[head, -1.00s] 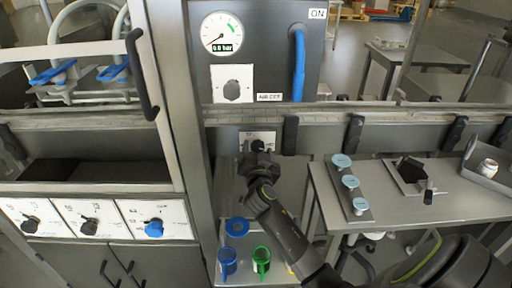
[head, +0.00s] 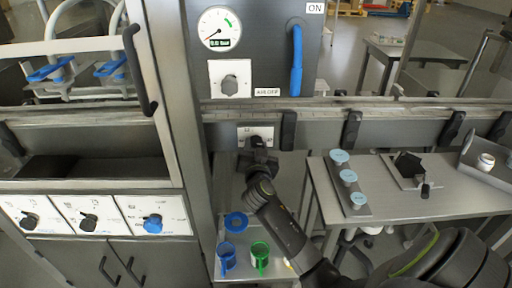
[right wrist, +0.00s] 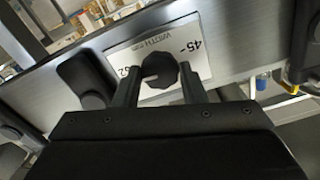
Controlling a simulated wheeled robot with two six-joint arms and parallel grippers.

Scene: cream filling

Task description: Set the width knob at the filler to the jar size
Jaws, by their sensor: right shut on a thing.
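The width knob (right wrist: 160,71) is a dark, faceted knob on a white plate in the right wrist view. The plate reads "WIDTH", with "45" at its right and what looks like "52" at its lower left. My right gripper (right wrist: 158,86) has one finger on each side of the knob and is shut on it. In the head view my right gripper (head: 258,156) reaches up to the knob's plate (head: 246,132) and covers most of the knob. I cannot read where the knob points. My left gripper is not in view.
Black clamps (head: 288,130) line the rail beside the plate. A gauge (head: 220,28) and another knob (head: 230,85) are above. A blue cup (head: 226,259) and a green cup (head: 260,257) stand below. A white jar (head: 486,161) is in a tray at right.

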